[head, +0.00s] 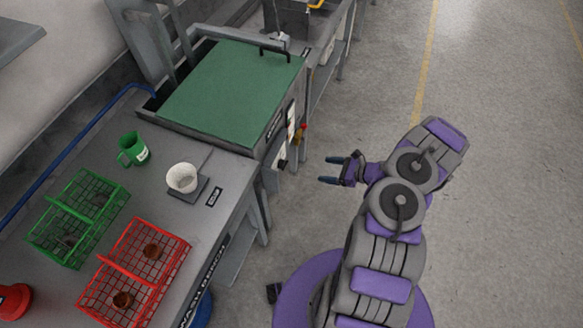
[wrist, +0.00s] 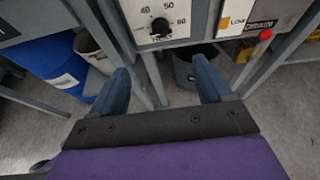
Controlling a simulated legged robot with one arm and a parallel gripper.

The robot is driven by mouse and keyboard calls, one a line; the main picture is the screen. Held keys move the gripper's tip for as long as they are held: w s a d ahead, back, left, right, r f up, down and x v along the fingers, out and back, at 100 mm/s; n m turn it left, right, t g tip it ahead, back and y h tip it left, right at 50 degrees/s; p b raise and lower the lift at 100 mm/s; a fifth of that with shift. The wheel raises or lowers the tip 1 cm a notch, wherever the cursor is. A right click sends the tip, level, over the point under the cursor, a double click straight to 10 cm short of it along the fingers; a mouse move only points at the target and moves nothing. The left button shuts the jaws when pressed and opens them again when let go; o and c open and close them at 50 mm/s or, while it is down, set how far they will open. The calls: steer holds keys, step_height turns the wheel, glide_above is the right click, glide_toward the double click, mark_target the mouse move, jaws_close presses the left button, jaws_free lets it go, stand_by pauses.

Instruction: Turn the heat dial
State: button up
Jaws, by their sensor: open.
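The heat dial (wrist: 160,26) is a black knob on a white panel (wrist: 140,10) with numbers such as 40, 50, 60 and 80 around it. It shows at the top of the wrist view, above and ahead of my fingers. In the head view the dial (head: 283,164) is a small dark knob on the front of the green-lidded tank (head: 235,90). My gripper (head: 335,170) is open and empty, to the right of the dial and apart from it. In the wrist view its two blue fingers (wrist: 168,85) are spread wide below the dial.
A red knob (wrist: 266,35) sits by a DRAIN label, right of the dial. Below are a blue barrel (wrist: 50,62) and a dark bucket (wrist: 188,72). Floor at right is clear.

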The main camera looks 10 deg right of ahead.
mark_target(283, 165)
steer(key=b+x, duration=0.3)
steer(key=x, duration=1.4)
steer(key=shift+f+b, duration=0.4)
steer(key=shift+w+d, duration=0.1)
steer(key=shift+w, duration=0.05)
steer(key=c, duration=1)
